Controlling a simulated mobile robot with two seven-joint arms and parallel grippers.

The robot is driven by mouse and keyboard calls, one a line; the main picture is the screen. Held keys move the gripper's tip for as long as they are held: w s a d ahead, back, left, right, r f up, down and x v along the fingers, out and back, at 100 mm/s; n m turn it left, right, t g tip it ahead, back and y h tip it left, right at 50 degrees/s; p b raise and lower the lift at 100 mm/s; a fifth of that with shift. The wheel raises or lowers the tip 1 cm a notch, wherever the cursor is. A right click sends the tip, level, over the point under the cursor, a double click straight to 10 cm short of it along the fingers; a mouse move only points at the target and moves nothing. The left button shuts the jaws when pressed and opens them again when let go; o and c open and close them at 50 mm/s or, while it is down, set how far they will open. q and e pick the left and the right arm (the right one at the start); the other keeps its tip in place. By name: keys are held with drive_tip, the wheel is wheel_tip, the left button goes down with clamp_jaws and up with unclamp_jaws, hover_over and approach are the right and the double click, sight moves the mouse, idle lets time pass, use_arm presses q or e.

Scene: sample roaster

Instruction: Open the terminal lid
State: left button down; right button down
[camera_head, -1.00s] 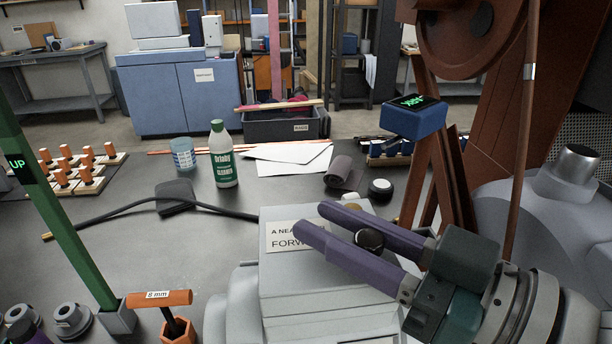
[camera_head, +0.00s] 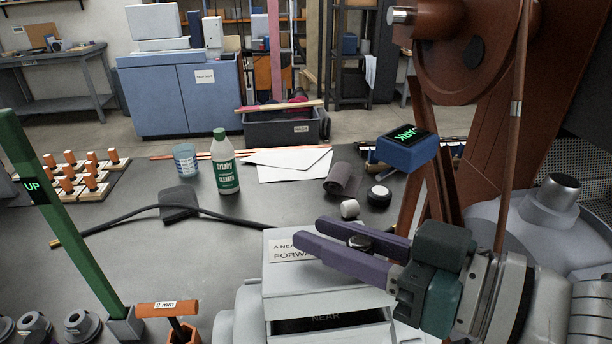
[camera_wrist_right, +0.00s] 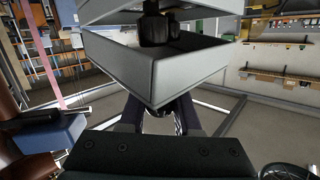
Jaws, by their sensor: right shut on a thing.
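The grey terminal box (camera_head: 335,330) stands at the bottom middle of the head view. Its lid (camera_head: 330,290) carries a label reading "A NEAR… FORWARD", partly covered by my fingers. A dark gap with the word "NEAR" inside shows under the lid's front edge, so the lid is raised there. My right gripper (camera_head: 328,243) reaches in from the right, with its two purple fingers over the lid. It is shut on the dark round knob (camera_head: 360,242). In the right wrist view, a grey open-sided box shape (camera_wrist_right: 155,75) fills the middle, with the fingers below it. My left gripper is not in view.
A green post (camera_head: 60,215) marked "UP" and an orange-handled 8 mm tool (camera_head: 165,308) stand at left. The rust-coloured machine (camera_head: 455,60) rises close at right.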

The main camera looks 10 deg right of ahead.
drive_tip(key=shift+w+d+r, duration=0.1)
drive_tip(key=shift+w+r, duration=0.2)
drive_tip(key=shift+w, duration=0.2)
drive_tip(key=shift+w+r, duration=0.3)
drive_tip(key=shift+w, duration=0.55)
drive_tip(key=shift+f, duration=0.1)
drive_tip(key=c, duration=1)
unclamp_jaws()
drive_tip(key=o, duration=0.4)
drive_tip(key=shift+w, duration=0.1)
drive_tip(key=shift+r, duration=0.2)
drive_tip(key=v, duration=1)
